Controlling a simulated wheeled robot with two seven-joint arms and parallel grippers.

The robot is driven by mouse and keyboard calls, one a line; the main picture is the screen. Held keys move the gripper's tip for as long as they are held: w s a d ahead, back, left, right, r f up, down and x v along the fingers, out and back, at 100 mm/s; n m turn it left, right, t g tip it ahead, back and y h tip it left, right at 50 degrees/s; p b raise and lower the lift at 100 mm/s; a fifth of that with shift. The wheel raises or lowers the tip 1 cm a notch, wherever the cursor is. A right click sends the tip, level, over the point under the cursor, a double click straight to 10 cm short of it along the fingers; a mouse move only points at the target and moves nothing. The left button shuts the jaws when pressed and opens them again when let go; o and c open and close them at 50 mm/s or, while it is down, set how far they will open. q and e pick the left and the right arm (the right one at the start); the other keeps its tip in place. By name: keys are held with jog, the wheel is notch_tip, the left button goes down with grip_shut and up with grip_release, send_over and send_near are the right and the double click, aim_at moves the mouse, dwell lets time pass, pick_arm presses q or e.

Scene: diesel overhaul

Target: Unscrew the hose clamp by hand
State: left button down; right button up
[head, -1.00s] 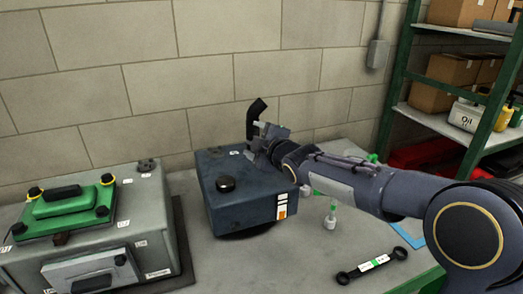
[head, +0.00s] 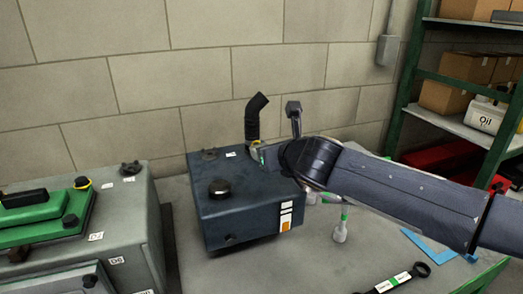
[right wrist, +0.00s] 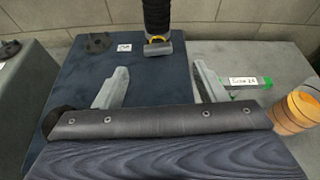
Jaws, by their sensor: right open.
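The hose clamp (right wrist: 158,46) is a metal band with yellow edges around the foot of the black hose (right wrist: 157,14) in the right wrist view. The bent hose (head: 254,118) rises from the rear of the dark blue tank (head: 232,208) in the head view, where my right arm partly hides the clamp (head: 255,150). My right gripper (right wrist: 160,72) is open and empty above the tank. Its two grey fingers are spread apart and point toward the clamp, which lies beyond their tips and between their lines. My left gripper is not in view.
A grey unit (head: 130,225) with a green cover stands at the left. A green-framed shelf (head: 415,110) stands at the far right. A block wall is behind.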

jog(key=shift+a+f+m, duration=0.1)
jog(key=shift+f+m, duration=0.05)
jog(key=shift+m, duration=0.15)
jog(key=shift+w+a+f, duration=0.15)
jog(key=shift+w, duration=0.1)
jog(key=x, duration=0.7)
jog(key=c, duration=1)
jog(key=shift+s, duration=0.1)
